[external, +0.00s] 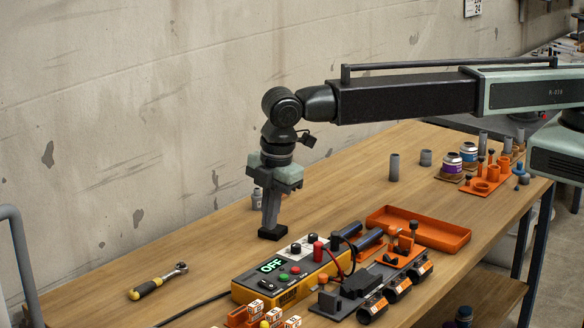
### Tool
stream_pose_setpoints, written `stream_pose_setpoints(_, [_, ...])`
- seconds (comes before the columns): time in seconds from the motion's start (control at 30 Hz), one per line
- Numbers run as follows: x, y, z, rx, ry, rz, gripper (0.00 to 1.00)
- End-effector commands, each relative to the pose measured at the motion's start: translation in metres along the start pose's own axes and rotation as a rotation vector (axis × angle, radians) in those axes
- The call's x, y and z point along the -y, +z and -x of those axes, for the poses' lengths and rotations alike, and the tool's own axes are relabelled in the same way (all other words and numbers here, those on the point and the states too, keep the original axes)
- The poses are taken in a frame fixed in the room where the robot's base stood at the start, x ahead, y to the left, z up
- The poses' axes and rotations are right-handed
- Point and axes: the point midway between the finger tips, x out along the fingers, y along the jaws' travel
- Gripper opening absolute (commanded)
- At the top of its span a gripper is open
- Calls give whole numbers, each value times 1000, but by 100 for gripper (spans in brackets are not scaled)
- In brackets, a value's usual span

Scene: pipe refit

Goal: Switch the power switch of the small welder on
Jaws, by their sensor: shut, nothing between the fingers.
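The small welder (284,292) is a yellow box with a dark and pale top panel, standing on the wooden bench. Its display (271,265) reads OFF in green. Near the display are a green button, a red button and a small black rocker (265,284) that looks like a switch; its position is too small to tell. My gripper (272,233) points down, shut and empty, just behind the welder's back edge in the picture. Its dark tips look apart from the welder; their exact height over the bench is hard to tell.
A screwdriver-like ratchet tool (158,282) lies left of the welder. A fixture with dark clamps and pipes (374,290) stands close on its right, with cables between. An orange tray (418,229) lies behind that. Orange holders with labelled blocks (268,314) sit in front.

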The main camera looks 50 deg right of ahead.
Motion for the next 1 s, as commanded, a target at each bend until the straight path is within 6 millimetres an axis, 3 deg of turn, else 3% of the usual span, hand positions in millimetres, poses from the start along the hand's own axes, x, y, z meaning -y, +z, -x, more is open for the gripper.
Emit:
stream_pose_setpoints(0.27, [1,0,-25,0,-1,0,0])
stream_pose_setpoints(0.8, [2,0,-134,0,-1,0,0])
stream_pose_setpoints(1.0, [0,0,-142,0,-1,0,0])
